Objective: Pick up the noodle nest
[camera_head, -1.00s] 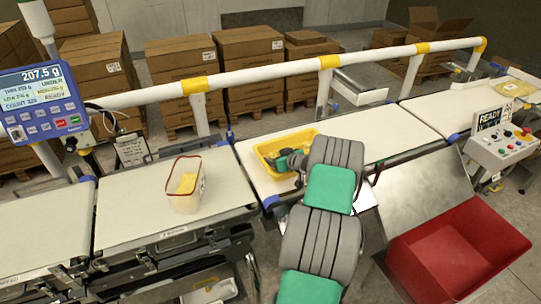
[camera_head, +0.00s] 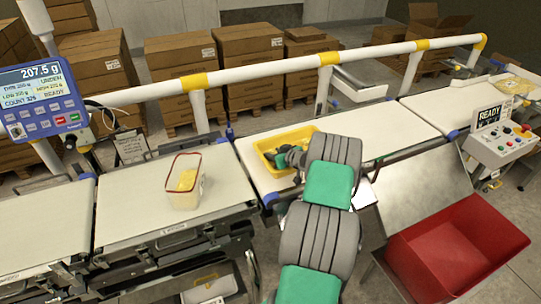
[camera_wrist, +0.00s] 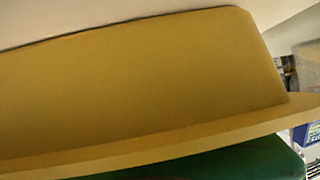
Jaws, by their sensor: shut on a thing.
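A yellow tray (camera_head: 305,132) stands on the middle belt. My gripper (camera_head: 275,159) reaches into it from the right, low between its walls. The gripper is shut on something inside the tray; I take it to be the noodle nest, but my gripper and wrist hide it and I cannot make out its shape. In the wrist view a yellow-brown wall with a rim, likely the tray (camera_wrist: 140,75), fills most of the picture. A dark green part lies along the bottom edge there.
A clear tub (camera_head: 185,190) with yellow contents stands on the left belt. A red bin (camera_head: 455,245) and a sloping metal chute are at the right. A white rail (camera_head: 270,73) runs behind the belts. The belt right of the tray is clear.

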